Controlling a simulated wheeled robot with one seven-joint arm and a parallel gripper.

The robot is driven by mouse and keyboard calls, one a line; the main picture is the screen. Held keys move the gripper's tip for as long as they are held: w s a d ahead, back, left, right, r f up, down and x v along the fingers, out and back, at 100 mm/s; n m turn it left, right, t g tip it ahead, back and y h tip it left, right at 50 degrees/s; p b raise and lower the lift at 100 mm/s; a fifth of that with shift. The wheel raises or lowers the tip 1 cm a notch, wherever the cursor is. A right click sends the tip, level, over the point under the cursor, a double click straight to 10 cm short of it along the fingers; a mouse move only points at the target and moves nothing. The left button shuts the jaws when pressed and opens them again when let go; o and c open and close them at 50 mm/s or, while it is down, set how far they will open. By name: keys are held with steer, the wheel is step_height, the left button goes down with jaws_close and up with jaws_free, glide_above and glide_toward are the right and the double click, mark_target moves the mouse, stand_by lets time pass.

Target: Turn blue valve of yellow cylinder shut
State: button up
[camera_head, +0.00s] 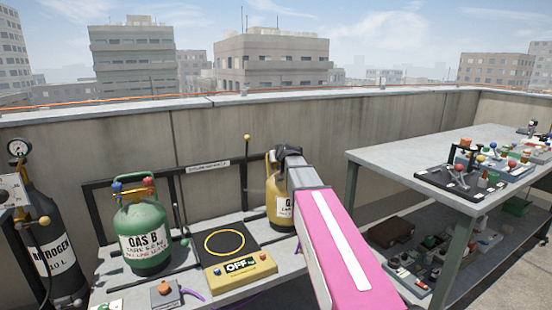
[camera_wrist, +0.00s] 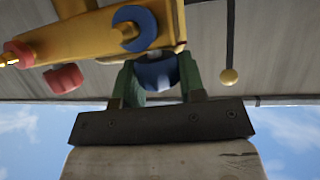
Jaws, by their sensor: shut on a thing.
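The yellow cylinder (camera_head: 281,212) stands on the low bench, partly hidden behind my pink and grey arm. In the wrist view its yellow top part (camera_wrist: 85,35) fills the upper left. My gripper (camera_wrist: 159,68) has its two green fingers on either side of the blue valve (camera_wrist: 157,75) and is shut on it. A red valve (camera_wrist: 63,78) sits to the left, apart from the fingers. A blue ring-shaped part (camera_wrist: 134,28) lies on the yellow top. In the head view my gripper (camera_head: 287,153) is at the cylinder's top and the blue valve cannot be made out.
A green gas cylinder (camera_head: 146,238) with red and blue valves stands at left. A black scale (camera_head: 226,243) with an OFF display lies between the cylinders. A dark nitrogen cylinder (camera_head: 55,240) is at far left. A cluttered table (camera_head: 390,160) is at right; a wall stands behind.

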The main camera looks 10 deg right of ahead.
steer(key=shift+a+m+h, duration=0.1)
steer(key=shift+m+h, duration=1.8)
steer(key=shift+h, duration=0.4)
steer(key=m+g+h, duration=0.1)
steer(key=m+h, duration=0.2)
steer(key=h, duration=0.1)
steer(key=shift+m, duration=0.3)
steer(key=m+g+h, duration=0.2)
steer(key=m+h, duration=0.1)
steer(key=shift+w+g, duration=0.1)
steer(key=shift+g, duration=0.3)
steer(key=shift+m+g+h, duration=0.9)
steer(key=shift+m+g, duration=0.2)
steer(key=shift+m, duration=0.2)
steer(key=shift+s+f, duration=0.1)
steer(key=shift+s, duration=0.1)
steer(key=o, duration=0.9)
steer(key=shift+o, duration=0.2)
steer(key=v, duration=1)
steer(key=shift+a, duration=0.3)
